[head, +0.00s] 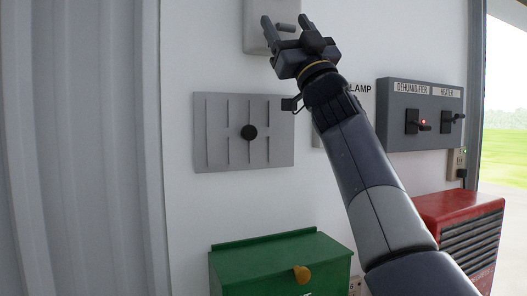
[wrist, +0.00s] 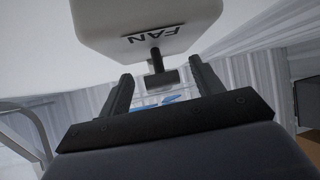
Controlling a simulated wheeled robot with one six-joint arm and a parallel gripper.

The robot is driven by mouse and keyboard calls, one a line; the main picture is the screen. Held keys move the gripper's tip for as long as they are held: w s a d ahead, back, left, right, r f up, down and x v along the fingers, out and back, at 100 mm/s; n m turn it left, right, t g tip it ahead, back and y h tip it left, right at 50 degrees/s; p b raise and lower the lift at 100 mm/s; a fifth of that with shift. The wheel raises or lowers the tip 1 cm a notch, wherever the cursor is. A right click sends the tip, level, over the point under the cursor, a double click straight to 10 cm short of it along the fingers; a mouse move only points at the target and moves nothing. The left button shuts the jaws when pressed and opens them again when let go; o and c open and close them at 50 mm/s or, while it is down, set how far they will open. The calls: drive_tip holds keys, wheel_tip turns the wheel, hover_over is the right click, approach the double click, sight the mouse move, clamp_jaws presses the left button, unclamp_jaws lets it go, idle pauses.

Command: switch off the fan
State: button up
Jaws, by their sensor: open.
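The fan switch box (head: 257,42) is a pale grey box on the white wall at the top of the head view, partly cut off and partly behind my gripper. In the wrist view the same box (wrist: 115,20) carries the label FAN, appearing upside down. A dark lever (wrist: 156,60) with a crosswise end sticks out of it; it also shows in the head view (head: 287,27). My gripper (head: 288,22) is open, and its fingers in the wrist view (wrist: 163,85) stand on either side of the lever's end. I cannot tell whether either finger touches it.
Below is a grey slotted panel (head: 215,130) with a black knob (head: 249,132). To the right, a dark box (head: 430,143) labelled DEHUMIDIFIER and HEATER has two levers and a red light. A LAMP label is partly behind my arm. A green box (head: 280,262) and red cabinet (head: 455,212) stand lower.

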drive_tip(key=shift+s+r+m+g+h+p, duration=0.1)
drive_tip(key=shift+r+m+g+h+p, duration=0.3)
drive_tip(key=shift+h+p, duration=0.95)
drive_tip(key=shift+s+r+m+g+h+p, duration=0.15)
drive_tip(key=shift+r+m+h+p, duration=0.45)
drive_tip(key=shift+p, duration=1.5)
drive_tip(key=g+h+p, duration=0.1)
drive_tip(key=p, duration=0.3)
drive_tip(key=r+m+g+h+p, duration=0.1)
drive_tip(key=p, duration=0.3)
drive_tip(key=shift+w+g+p, duration=0.1)
drive_tip(key=shift+g+p, duration=0.25)
drive_tip(key=shift+d, duration=0.1)
drive_tip(key=shift+b+v, duration=0.7)
drive_tip(key=shift+v, duration=1.65)
drive_tip(key=shift+f, duration=0.1)
drive_tip(key=shift+f, duration=0.1)
